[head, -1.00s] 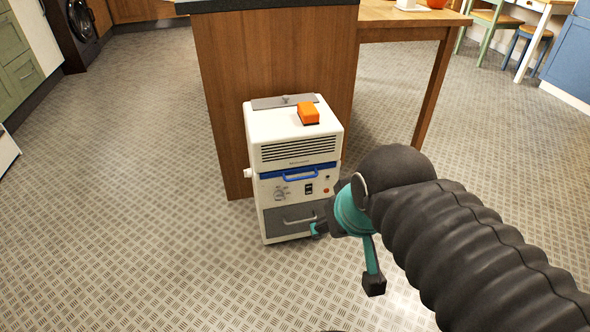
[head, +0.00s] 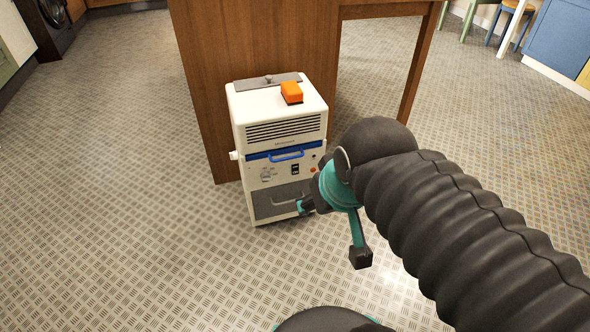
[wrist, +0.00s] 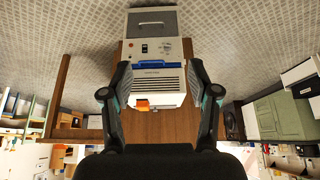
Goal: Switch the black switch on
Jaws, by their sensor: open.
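The black switch (head: 295,169) is a small dark rocker on the front panel of a white machine (head: 240,105), between a dial on its left and a red button on its right. In the upside-down wrist view it shows as a small dark spot (wrist: 145,48). Whether it is on or off is too small to tell. My gripper (head: 332,232) is in front of the machine's lower right in the head view. In the wrist view my gripper (wrist: 158,90) is open and empty, its two fingers framing the machine, which looks some way off.
An orange box (head: 291,92) sits on top of the machine. A blue handle (head: 287,154) and a grey drawer (head: 270,206) are on its front. A wooden counter panel (head: 205,100) stands behind. The patterned floor (head: 130,250) is clear to the left and front.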

